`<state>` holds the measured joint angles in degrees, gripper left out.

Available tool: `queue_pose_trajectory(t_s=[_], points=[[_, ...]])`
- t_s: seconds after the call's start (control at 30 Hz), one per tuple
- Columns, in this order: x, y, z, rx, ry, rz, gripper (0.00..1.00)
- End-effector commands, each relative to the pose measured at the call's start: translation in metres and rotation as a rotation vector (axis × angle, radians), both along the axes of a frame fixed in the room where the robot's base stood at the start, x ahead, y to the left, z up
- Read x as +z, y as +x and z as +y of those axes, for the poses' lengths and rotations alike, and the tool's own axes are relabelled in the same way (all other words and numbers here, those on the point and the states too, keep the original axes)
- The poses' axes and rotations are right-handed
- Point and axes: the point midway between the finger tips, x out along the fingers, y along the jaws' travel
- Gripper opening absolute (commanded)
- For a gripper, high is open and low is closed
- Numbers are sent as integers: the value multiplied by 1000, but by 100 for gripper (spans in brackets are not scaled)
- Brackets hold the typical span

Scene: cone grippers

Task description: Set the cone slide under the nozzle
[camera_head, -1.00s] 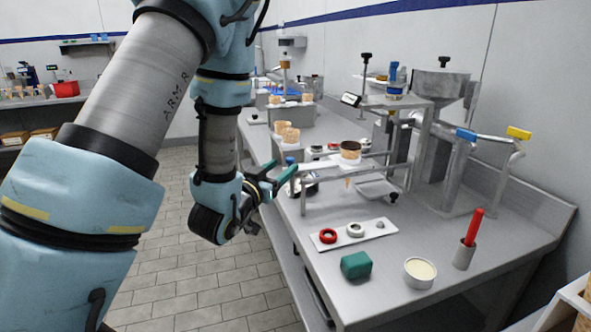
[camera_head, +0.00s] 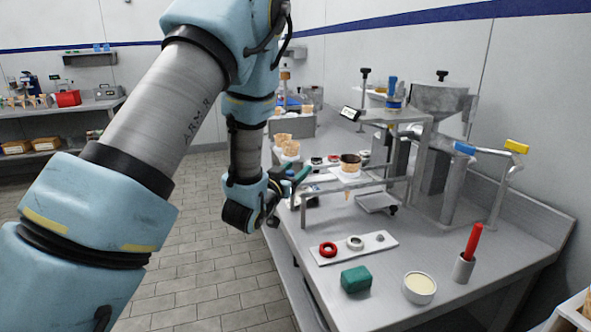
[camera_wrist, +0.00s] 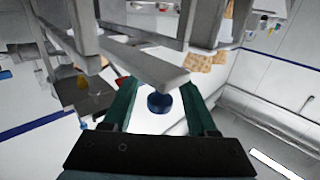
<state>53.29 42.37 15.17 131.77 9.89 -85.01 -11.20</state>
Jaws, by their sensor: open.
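The cone slide (camera_head: 327,187) is a pale metal rail along the bench's front side. It carries a holder with a dark-rimmed cone (camera_head: 350,169), whose tip hangs below. The filling machine (camera_head: 440,95) with its metal hopper stands behind it on the right; I cannot clearly make out its nozzle. My gripper (camera_head: 297,174) is open at the slide's left end. In the wrist view its green fingers (camera_wrist: 159,86) stand on either side of a blue knob (camera_wrist: 159,103), with gaps visible on both sides. The knob is hidden behind the gripper in the head view.
A white strip (camera_head: 372,250) with a red ring and a pale ring lies in front. A green block (camera_head: 356,279), a round tub (camera_head: 419,288) and a red-handled tool in a cup (camera_head: 464,268) stand nearer. More cones (camera_head: 284,145) stand behind. The floor left is clear.

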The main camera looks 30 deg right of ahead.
Motion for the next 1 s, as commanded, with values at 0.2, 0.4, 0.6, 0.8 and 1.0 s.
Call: queue_pose_trajectory(t_s=[0.2, 0.4, 0.6, 0.8, 1.0], points=[[0, 0, 0, 0, 0, 0, 40], [0, 0, 0, 0, 0, 0, 18], [0, 0, 0, 0, 0, 0, 0], [0, 0, 0, 0, 0, 0, 0], [0, 0, 0, 0, 0, 0, 0]])
